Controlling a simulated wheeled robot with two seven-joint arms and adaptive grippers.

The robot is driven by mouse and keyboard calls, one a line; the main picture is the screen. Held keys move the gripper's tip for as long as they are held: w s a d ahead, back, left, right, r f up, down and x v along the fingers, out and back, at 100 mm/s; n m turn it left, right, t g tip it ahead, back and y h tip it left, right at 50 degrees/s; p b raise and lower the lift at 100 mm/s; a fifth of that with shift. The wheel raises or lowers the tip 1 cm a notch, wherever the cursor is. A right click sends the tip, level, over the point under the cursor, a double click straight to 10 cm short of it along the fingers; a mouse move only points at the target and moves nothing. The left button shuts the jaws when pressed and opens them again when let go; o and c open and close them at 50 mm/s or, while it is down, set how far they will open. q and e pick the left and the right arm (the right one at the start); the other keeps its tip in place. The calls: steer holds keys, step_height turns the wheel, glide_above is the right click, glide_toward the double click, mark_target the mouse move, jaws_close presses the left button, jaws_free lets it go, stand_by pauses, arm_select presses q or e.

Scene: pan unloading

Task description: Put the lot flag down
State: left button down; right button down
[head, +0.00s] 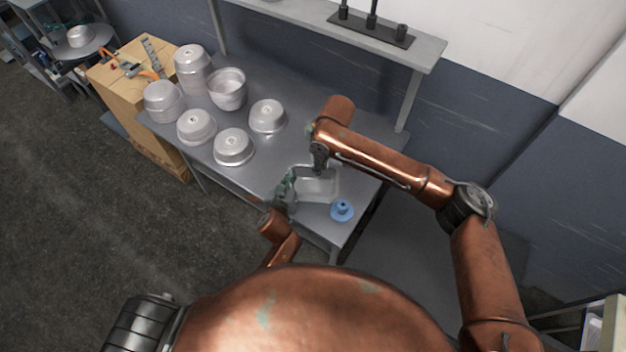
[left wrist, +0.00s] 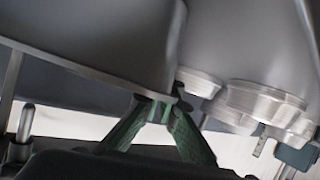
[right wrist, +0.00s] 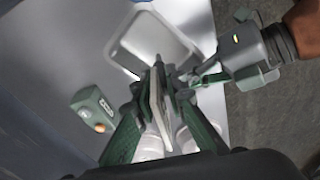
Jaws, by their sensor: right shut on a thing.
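The lot flag is a pale flat card (right wrist: 155,105) in the right wrist view, held between the fingers of my right gripper. In the head view, my right gripper (head: 319,160) points down by the far left side of a grey metal tray (head: 330,192), and the flag is hidden. My left gripper (head: 285,188) is at the tray's left rim. In the left wrist view, its green fingertips (left wrist: 163,103) converge at the rim of the tray (left wrist: 90,45). Whether they pinch it I cannot tell. The tray also shows in the right wrist view (right wrist: 133,62).
Several round metal pans (head: 233,146) stand on the left half of the steel table (head: 290,150). A blue knobbed item (head: 342,210) sits right of the tray. A green box with an orange button (right wrist: 92,108) is in the right wrist view. A shelf (head: 300,12) overhangs the back.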

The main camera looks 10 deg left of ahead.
steer(key=shift+n, duration=0.8)
steer(key=a+f, duration=0.1)
steer(key=f, duration=0.2)
steer(key=a+f, duration=0.1)
steer(key=f, duration=0.3)
steer(key=a+f, duration=0.1)
steer(key=f, duration=0.3)
steer(key=shift+s+a, duration=0.2)
steer(key=shift+s, duration=0.15)
steer(key=shift+f, duration=0.1)
steer(key=c, duration=2.2)
jaws_free()
steer(key=shift+c, duration=0.2)
step_height(320, 180, up, 12)
steer(key=d, duration=0.2)
steer(key=shift+s, duration=0.35)
